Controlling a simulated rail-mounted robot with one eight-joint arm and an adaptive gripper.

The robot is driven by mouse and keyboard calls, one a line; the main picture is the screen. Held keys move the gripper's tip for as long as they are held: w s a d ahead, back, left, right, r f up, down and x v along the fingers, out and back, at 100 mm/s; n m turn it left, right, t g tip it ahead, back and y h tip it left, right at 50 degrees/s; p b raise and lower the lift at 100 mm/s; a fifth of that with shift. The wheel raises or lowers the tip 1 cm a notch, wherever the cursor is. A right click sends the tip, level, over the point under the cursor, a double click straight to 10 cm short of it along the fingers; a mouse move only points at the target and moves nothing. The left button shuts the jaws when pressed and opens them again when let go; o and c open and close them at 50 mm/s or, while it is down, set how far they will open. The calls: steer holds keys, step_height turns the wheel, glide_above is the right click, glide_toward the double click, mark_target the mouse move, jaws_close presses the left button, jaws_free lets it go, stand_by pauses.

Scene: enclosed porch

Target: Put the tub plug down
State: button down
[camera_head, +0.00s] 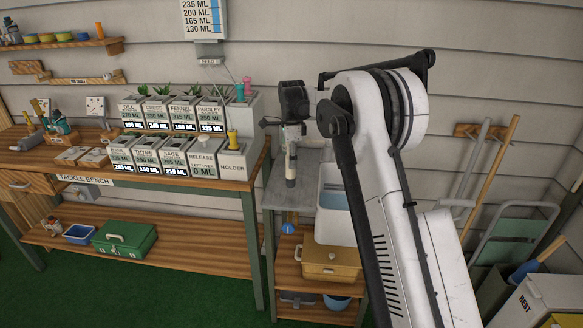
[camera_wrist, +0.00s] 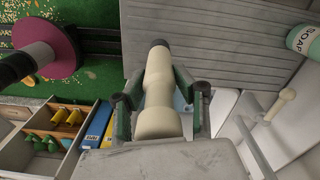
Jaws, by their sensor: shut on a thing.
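My gripper (camera_head: 290,150) hangs over the grey ribbed board (camera_head: 272,188) beside the white tub (camera_head: 330,225). In the wrist view its two dark green fingers (camera_wrist: 160,97) are shut on the sides of a long cream, waisted thing, apparently the tub plug (camera_wrist: 157,72). Its far end is darker and points at the edge of the ribbed board (camera_wrist: 225,40). The held plug also shows below my gripper in the head view (camera_head: 291,171). Whether its lower end touches the board is unclear.
A soap bottle (camera_wrist: 303,41) and a cream knobbed stem (camera_wrist: 280,104) are on the right in the wrist view. A divided tray (camera_wrist: 68,148) is at lower left. The tackle bench (camera_head: 120,183) with labelled bins stands left of the board. Much of the ribbed board is bare.

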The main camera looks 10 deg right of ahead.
steer(key=shift+f, duration=1.6)
steer(key=shift+f, duration=0.2)
steer(key=c, duration=1.3)
jaws_free()
steer(key=shift+c, duration=0.2)
steer(key=shift+r, duration=0.2)
